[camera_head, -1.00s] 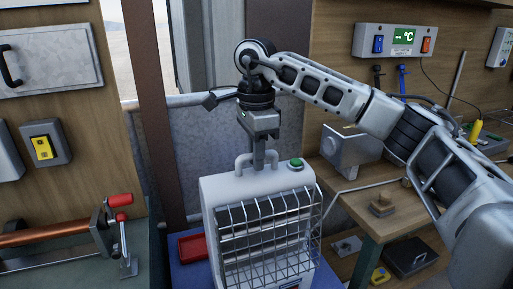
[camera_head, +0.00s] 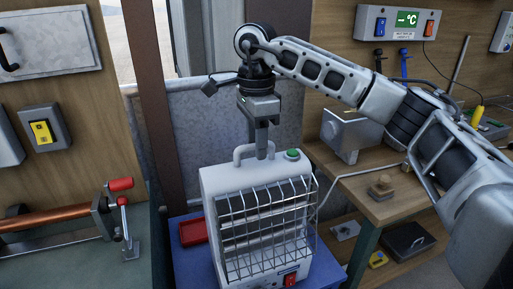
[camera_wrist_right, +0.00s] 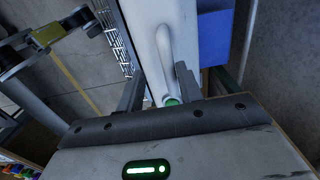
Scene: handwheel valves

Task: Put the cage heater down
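The cage heater (camera_head: 265,220), a pale box with a wire grille, a green knob and a red switch, stands upright over the blue surface (camera_head: 188,258). Its base is cut off at the bottom of the head view. My right gripper (camera_head: 262,152) is above the heater at its top handle (camera_head: 240,155). In the right wrist view, the fingers (camera_wrist_right: 158,90) are spread on either side of the handle (camera_wrist_right: 163,45), with gaps visible beside it. My left gripper is not in view.
A red tray (camera_head: 193,230) lies on the blue surface left of the heater. A wooden bench (camera_head: 395,205) with a grey box (camera_head: 350,133) stands to the right. A red-handled clamp (camera_head: 122,190) is at the left. A wall and pipe are behind.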

